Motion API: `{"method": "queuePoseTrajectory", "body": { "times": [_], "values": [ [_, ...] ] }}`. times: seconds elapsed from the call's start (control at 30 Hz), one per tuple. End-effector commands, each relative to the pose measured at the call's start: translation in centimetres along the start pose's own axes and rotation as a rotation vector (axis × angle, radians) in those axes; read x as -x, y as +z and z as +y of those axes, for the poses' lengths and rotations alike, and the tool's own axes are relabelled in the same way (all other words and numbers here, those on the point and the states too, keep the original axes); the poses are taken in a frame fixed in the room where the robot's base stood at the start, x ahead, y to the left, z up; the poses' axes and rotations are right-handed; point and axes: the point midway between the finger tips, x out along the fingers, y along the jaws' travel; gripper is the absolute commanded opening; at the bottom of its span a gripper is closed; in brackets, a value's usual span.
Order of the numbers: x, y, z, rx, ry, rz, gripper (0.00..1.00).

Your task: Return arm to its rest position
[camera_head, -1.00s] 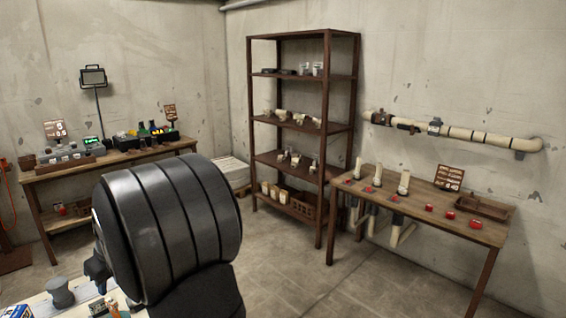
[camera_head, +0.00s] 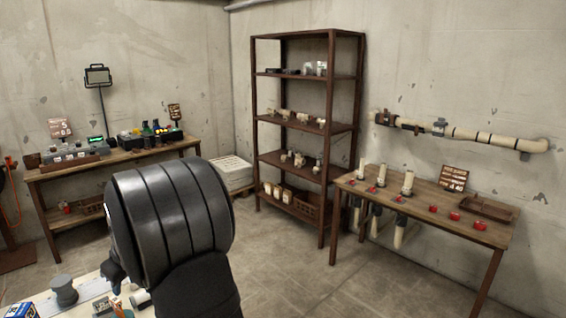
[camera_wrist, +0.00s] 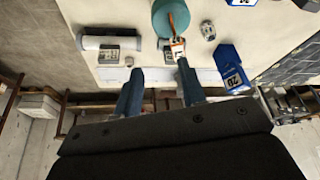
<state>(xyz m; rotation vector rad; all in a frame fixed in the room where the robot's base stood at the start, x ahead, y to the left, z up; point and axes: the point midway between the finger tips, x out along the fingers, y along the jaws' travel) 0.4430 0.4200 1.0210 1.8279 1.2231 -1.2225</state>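My gripper (camera_wrist: 159,88) shows in the wrist view with its two blue fingers apart and nothing visible between them. Beyond the fingertips is a pale work surface (camera_wrist: 140,20) with several items on it. An orange and white item (camera_wrist: 178,50) appears just past the right fingertip; I cannot tell how far from it. In the head view my thick black arm link (camera_head: 170,215) fills the lower left and my gripper is not clearly seen there.
On the pale surface are a teal round object (camera_wrist: 170,18), a blue box (camera_wrist: 230,65) and a grey cylinder (camera_wrist: 103,43). A shelf rack (camera_head: 328,150), a left bench (camera_head: 110,158) and a right table (camera_head: 480,235) stand by the walls. Open floor (camera_head: 290,265) lies between.

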Motion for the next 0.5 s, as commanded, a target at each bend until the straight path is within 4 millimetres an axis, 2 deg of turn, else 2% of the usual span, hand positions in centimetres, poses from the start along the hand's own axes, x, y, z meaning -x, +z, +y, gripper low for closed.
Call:
{"method": "queuePoseTrajectory", "body": {
  "times": [0.03,0.43,0.5],
  "values": [
    [0.9,0.4,0.7,-0.003,0.004,0.004,0.37],
    [6.8,3.9,4.9,-0.003,0.004,0.003,0.37],
    [5.5,4.5,5.9,-0.046,0.018,-0.005,0.37]
  ]
}}
